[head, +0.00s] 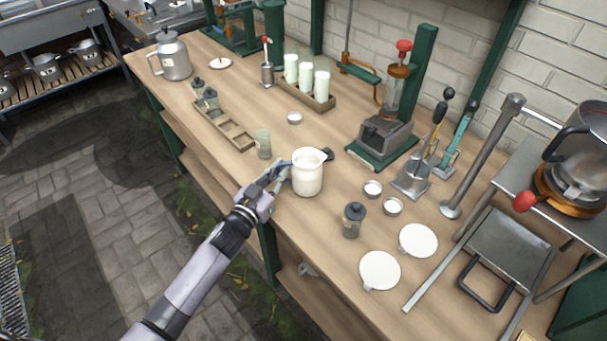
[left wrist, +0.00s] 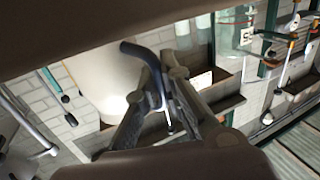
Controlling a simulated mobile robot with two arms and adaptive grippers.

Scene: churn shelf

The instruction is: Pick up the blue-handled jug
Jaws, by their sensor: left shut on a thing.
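The jug (head: 308,178) is a cream-white, open-topped vessel near the front edge of the wooden bench in the head view. Its pale body also fills the upper left of the left wrist view (left wrist: 103,80). Its handle, a dark curved bar (left wrist: 136,49) in the left wrist view, runs between my fingers. My left gripper (head: 279,173) is at the jug's left side, shut on the handle; its fingers also show in the left wrist view (left wrist: 160,82). I cannot tell whether the jug's base touches the bench. My right gripper is not in view.
A small greenish jar (head: 263,144) stands close left of the jug. A dark-lidded jar (head: 354,220) and white discs (head: 380,270) lie to the right. Behind are a wooden tray (head: 223,126), a rack of white bottles (head: 306,88) and a grey press (head: 385,135).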

